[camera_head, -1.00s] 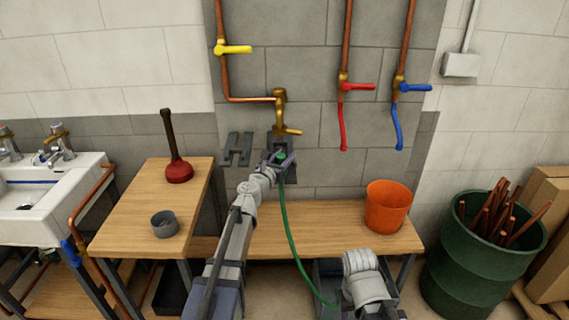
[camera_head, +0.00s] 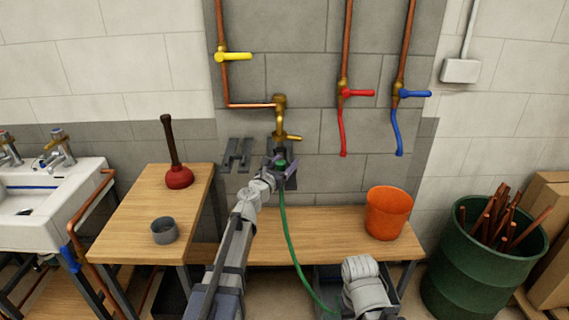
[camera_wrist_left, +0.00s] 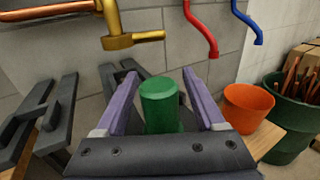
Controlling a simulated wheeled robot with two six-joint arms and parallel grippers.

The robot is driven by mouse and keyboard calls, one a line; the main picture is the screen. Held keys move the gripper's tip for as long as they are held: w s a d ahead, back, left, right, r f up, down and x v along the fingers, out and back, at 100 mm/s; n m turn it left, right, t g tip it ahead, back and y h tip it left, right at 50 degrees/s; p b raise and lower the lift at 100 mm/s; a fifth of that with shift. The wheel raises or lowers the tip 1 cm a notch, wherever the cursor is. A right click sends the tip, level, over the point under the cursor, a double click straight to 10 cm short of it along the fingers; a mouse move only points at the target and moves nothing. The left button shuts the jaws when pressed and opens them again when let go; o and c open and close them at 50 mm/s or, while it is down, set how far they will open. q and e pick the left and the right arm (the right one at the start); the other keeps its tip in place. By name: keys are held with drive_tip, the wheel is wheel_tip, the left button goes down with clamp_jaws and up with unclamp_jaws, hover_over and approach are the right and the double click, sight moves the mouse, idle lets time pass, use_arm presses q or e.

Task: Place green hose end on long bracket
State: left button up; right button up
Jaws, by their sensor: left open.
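The green hose end (camera_wrist_left: 160,105) stands upright between the two purple fingers of my left gripper (camera_wrist_left: 158,108), with a gap on each side. The gripper is open. In the head view, the hose end (camera_head: 281,164) shows at my left gripper (camera_head: 283,168), and the green hose (camera_head: 290,235) hangs down from it. A dark forked wall bracket (camera_head: 237,155) is left of the gripper, also in the wrist view (camera_wrist_left: 62,105). A second bracket (camera_wrist_left: 128,76) is right behind the hose end, mostly hidden; I cannot tell whether it bears the hose end. My right gripper is not visible.
A brass tap (camera_head: 280,118) is just above the gripper. Red (camera_head: 342,133) and blue (camera_head: 396,132) hoses hang to the right. An orange bucket (camera_head: 388,212) stands on the wooden bench (camera_head: 325,232). A plunger (camera_head: 178,177) and grey cup (camera_head: 164,230) are on the left table.

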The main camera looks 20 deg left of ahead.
use_arm(q)
drive_tip(key=s+a, duration=0.2)
drive_tip(key=s, duration=1)
drive_tip(key=shift+a, duration=0.15)
drive_tip(key=shift+w, duration=0.1)
drive_tip(key=s+d+f+m+g+h, duration=0.2)
drive_tip(key=s+d+f+m+g, duration=0.15)
drive_tip(key=d+m, duration=0.3)
drive_tip(key=s+d+f+m+g+h, duration=0.1)
drive_tip(key=s+d+f+m+g, duration=0.2)
drive_tip(key=d+m, duration=0.35)
drive_tip(key=s+d+f+m+g+h, duration=0.2)
drive_tip(key=d+f+m+g, duration=0.15)
drive_tip(key=d+m, duration=0.35)
drive_tip(key=s+d+f+m+g+y, duration=0.2)
drive_tip(key=s+d+f+m+g, duration=0.2)
drive_tip(key=s+f+m, duration=0.4)
drive_tip(key=s+a+f+m+g+y, duration=0.3)
drive_tip(key=s+a+m+g+y, duration=0.1)
drive_tip(key=s+m+y, duration=0.3)
drive_tip(key=s+a+m, duration=0.1)
drive_tip(key=s+m, duration=0.1)
drive_tip(key=shift+s+a+f+m+y, duration=0.2)
drive_tip(key=shift+a+f+m+y, duration=0.1)
drive_tip(key=shift+a+f+y, duration=0.1)
